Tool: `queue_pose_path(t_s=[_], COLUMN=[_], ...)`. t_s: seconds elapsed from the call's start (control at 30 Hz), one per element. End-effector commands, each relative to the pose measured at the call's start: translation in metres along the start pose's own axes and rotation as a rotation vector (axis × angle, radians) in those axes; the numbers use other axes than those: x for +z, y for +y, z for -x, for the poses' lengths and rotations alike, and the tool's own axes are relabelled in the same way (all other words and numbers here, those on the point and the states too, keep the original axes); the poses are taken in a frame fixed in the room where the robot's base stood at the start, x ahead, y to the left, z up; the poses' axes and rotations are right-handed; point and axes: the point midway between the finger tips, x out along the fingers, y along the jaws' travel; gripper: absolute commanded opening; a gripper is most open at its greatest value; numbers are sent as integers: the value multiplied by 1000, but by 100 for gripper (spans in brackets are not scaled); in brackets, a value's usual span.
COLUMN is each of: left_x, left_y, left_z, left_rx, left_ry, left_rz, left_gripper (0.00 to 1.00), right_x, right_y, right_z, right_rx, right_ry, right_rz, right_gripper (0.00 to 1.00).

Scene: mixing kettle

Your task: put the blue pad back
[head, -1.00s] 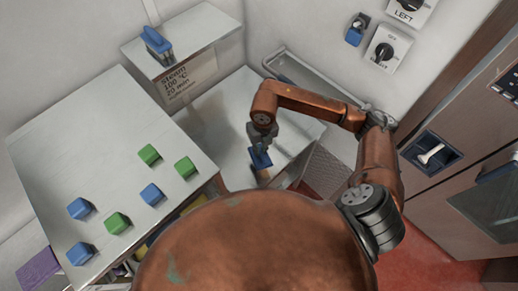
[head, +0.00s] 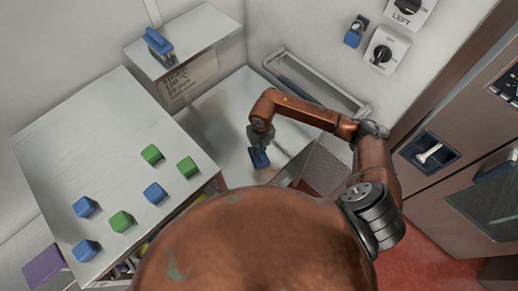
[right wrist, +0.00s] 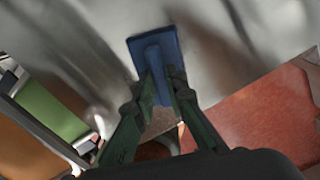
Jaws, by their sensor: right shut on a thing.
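The blue pad (head: 260,159) is in my right gripper (head: 260,147), which is shut on its raised grip. In the right wrist view the blue pad (right wrist: 146,45) lies between the fingertips of the right gripper (right wrist: 160,88), with its flat plate turned towards a bare metal surface. In the head view the pad is over the low metal worktop (head: 222,120), right of the cube table. I cannot tell if it touches that surface. My left gripper is not in view.
Several blue and green cubes stand on the metal table (head: 75,145) at left. Another blue-handled object (head: 157,42) is on the labelled steam box (head: 205,35). A metal rail (head: 310,85) runs along the wall behind. Switches (head: 385,52) are on the wall at right.

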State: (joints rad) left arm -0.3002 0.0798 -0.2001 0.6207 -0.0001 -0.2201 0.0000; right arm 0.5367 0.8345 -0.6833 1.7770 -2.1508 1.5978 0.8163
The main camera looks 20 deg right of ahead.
Motion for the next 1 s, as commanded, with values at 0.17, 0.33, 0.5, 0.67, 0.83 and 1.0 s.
queue_pose_path(t_s=[0.17, 0.33, 0.5, 0.67, 0.83, 1.0], left_x=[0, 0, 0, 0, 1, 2], left_y=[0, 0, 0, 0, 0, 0], left_z=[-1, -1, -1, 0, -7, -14], left_rx=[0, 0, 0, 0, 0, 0], left_ry=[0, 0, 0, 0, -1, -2], left_rz=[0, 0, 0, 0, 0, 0], left_gripper=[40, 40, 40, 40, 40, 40], right_x=[0, 0, 0, 1, 2, 1], right_y=[0, 0, 0, 0, -1, -1], right_z=[-1, -1, -1, 7, 35, 72], right_rx=[0, 0, 0, -1, -1, -2], right_ry=[0, 0, 0, -2, -5, -5], right_rz=[0, -1, -1, 0, 1, 1], right_gripper=[22, 30, 30, 30, 30, 30])
